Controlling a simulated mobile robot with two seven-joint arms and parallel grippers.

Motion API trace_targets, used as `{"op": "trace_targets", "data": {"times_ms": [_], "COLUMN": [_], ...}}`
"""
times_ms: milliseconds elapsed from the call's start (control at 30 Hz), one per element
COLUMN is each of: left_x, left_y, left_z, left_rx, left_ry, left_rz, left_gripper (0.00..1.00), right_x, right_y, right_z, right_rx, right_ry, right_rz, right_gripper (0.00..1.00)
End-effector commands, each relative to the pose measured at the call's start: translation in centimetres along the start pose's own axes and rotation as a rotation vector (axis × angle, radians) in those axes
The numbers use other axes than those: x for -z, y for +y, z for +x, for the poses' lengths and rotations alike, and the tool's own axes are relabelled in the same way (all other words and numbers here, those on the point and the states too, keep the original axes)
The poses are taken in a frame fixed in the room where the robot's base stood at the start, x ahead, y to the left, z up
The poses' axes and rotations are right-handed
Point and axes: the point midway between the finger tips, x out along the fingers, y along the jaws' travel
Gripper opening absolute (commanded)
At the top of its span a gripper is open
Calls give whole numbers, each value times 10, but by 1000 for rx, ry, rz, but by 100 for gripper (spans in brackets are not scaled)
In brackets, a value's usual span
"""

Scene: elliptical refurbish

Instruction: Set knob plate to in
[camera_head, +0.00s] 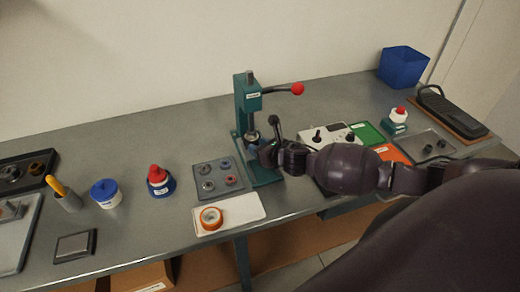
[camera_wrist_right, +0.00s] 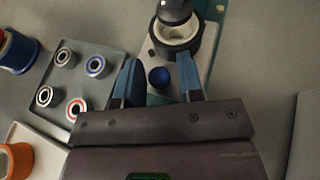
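The green press (camera_head: 248,108) stands at mid-table in the head view. My right gripper (camera_wrist_right: 158,70) is open, with one blue-grey finger on each side of the knob. A small gap shows between the knob and each finger. In the head view my right gripper (camera_head: 264,150) is low at the press and hides much of the plate. My left gripper is not in view.
A grey tray with several small rings (camera_head: 219,180) lies left of the press, with an orange tape roll (camera_head: 211,217) on a white pad in front. The press lever with its red ball (camera_head: 298,89) sticks out above my right gripper. A control box (camera_head: 325,135) stands right.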

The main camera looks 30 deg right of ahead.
Motion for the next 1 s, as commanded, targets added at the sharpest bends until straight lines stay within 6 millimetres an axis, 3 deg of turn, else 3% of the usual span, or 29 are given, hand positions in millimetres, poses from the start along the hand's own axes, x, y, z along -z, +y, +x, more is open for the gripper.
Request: {"op": "trace_targets", "data": {"times_ms": [467,1000], "left_x": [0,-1], "left_y": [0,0], "left_z": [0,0], "left_rx": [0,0], "left_ry": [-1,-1], "left_rz": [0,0], "left_gripper": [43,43], "right_x": [2,2], "right_y": [0,0], "right_z": [-8,-93], "right_rx": [-2,-1], "right_ry": [3,4], "right_rz": [-1,-2], "right_gripper": [45,45]}}
